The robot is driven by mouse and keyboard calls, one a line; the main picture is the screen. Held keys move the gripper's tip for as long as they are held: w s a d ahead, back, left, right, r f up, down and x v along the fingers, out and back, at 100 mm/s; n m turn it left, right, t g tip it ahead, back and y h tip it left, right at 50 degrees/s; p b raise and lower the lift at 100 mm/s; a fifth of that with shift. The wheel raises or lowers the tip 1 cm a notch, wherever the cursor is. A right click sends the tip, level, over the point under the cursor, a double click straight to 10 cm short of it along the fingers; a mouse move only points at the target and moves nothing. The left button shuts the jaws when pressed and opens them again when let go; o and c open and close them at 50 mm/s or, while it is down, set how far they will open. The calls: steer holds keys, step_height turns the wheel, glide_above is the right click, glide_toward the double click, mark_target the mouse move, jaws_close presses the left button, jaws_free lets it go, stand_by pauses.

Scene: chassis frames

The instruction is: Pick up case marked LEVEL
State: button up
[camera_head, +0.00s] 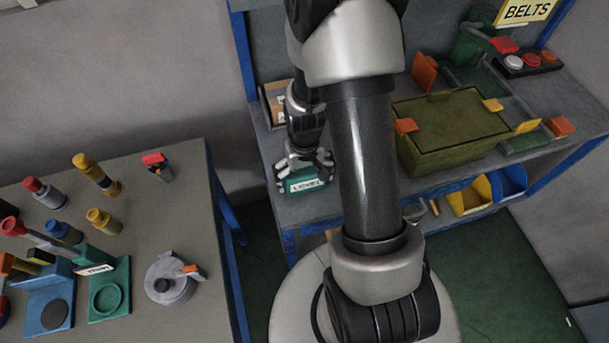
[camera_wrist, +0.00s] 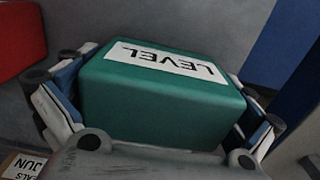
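The teal case marked LEVEL (camera_wrist: 155,105) fills the middle of the wrist view, its white label on top. It also shows in the head view as a small teal block (camera_head: 304,186) near the left front of the grey bench. My gripper (camera_head: 304,165) reaches down over it. In the wrist view my gripper (camera_wrist: 160,112) has one finger along each short side of the case, both seeming to press against it. The fingers look shut on the case. I cannot tell whether its underside touches the bench.
An olive crate (camera_head: 452,128) stands right of my arm on the bench. A box (camera_head: 278,103) sits behind my gripper. A red object (camera_wrist: 20,40) shows left in the wrist view. The left table (camera_head: 130,190) holds several tools. Yellow (camera_head: 470,196) and blue (camera_head: 509,181) bins sit low right.

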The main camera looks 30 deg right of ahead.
steer(key=c, duration=1)
steer(key=shift+c, duration=0.2)
